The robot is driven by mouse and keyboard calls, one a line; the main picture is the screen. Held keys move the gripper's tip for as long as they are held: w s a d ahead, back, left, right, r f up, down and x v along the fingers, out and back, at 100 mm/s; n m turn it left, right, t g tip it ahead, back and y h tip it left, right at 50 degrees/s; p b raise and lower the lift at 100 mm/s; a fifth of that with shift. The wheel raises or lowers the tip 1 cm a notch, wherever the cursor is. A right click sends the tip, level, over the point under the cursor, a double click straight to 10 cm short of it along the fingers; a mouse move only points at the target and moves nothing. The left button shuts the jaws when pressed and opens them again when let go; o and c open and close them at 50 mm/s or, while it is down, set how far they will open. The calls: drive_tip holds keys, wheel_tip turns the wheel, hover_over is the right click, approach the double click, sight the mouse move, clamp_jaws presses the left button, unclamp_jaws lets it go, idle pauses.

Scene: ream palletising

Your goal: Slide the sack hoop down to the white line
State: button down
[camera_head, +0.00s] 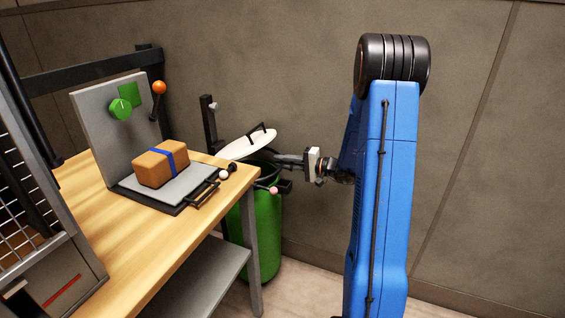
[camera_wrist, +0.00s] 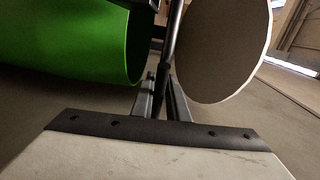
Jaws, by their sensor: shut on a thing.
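The green sack (camera_head: 262,225) hangs beside the table's far right corner; it also shows at the left of the wrist view (camera_wrist: 75,45). A dark bar (camera_wrist: 174,40), which looks like part of the sack hoop, runs down between my fingers at the sack's mouth. My gripper (camera_head: 285,158) is shut on this bar, reaching in from the right; its fingers also show in the wrist view (camera_wrist: 160,98). A white round lid (camera_head: 248,144) is tilted above the sack, and shows at the right of the wrist view (camera_wrist: 222,45). I cannot make out the white line.
A dark post (camera_head: 208,125) stands behind the sack. The wooden table (camera_head: 100,235) is at the left, with a brown parcel with a blue band (camera_head: 160,165) on a grey plate. A pink-tipped knob (camera_head: 274,190) is close below my gripper. The wall (camera_head: 300,70) is behind.

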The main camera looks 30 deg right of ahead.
drive_tip(key=shift+f, duration=1.65)
drive_tip(key=c, duration=1.8)
unclamp_jaws()
drive_tip(key=shift+c, duration=0.2)
drive_tip(key=shift+r, duration=0.1)
